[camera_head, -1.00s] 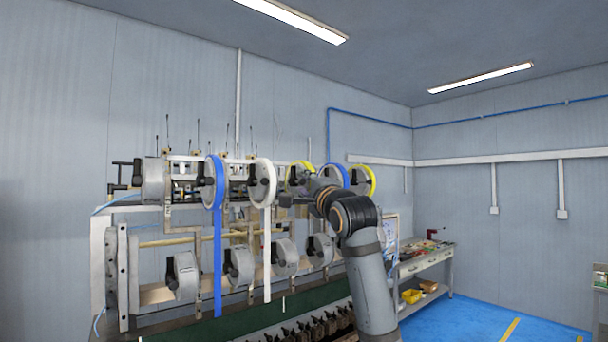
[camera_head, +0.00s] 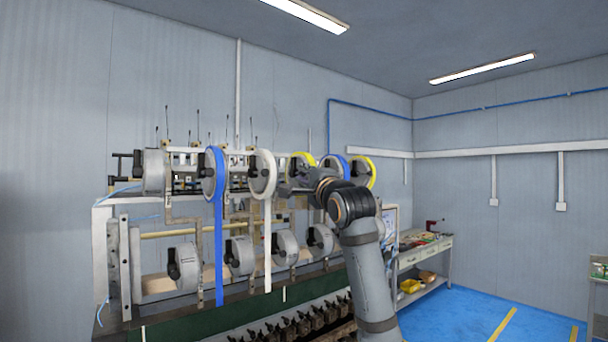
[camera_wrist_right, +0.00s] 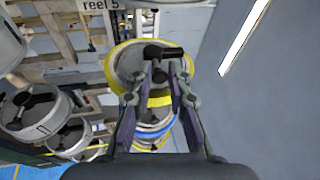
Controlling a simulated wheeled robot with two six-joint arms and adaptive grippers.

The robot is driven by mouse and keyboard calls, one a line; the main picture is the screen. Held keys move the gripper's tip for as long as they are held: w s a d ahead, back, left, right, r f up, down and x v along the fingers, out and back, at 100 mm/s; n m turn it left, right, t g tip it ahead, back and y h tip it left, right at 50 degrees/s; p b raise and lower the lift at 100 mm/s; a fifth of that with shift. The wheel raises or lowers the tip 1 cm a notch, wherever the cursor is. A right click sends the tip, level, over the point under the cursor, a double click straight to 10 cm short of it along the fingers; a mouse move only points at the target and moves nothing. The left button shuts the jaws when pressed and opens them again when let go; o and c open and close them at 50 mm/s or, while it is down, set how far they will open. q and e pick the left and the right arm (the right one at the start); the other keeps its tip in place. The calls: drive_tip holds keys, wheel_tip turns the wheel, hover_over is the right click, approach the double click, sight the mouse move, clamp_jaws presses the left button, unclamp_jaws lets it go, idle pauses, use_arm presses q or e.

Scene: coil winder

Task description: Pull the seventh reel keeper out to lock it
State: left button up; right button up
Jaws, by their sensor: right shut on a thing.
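My right gripper (camera_wrist_right: 162,68) is shut on the black keeper (camera_wrist_right: 163,50) at the hub of a grey reel with a yellow rim (camera_wrist_right: 125,62). The keeper's bar lies crosswise just beyond my fingertips in the right wrist view. In the head view this yellow-rimmed reel (camera_head: 308,157) is in the upper row, right of the white reel, and my right gripper (camera_head: 284,189) is in front of it. The fingertips are too small there to make out. A "reel 5" label (camera_wrist_right: 101,5) shows on the frame in the right wrist view. My left gripper is not in view.
A blue reel (camera_head: 343,161) and another yellow reel (camera_head: 369,167) sit close on the right. The white reel (camera_head: 262,174) and its hanging strip are close on the left. Grey reels (camera_head: 285,246) fill the lower row. A workbench (camera_head: 424,252) stands farther right.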

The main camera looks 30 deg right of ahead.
drive_tip(key=shift+s, duration=0.15)
drive_tip(key=shift+s+b, duration=0.15)
drive_tip(key=shift+b, duration=0.15)
drive_tip(key=shift+s+d+b, duration=0.1)
drive_tip(key=shift+s+b, duration=0.45)
drive_tip(key=shift+s, duration=0.3)
drive_tip(key=o, duration=0.5)
drive_tip(key=shift+c, duration=0.2)
drive_tip(key=shift+o, duration=0.9)
drive_tip(key=shift+s+d, duration=0.15)
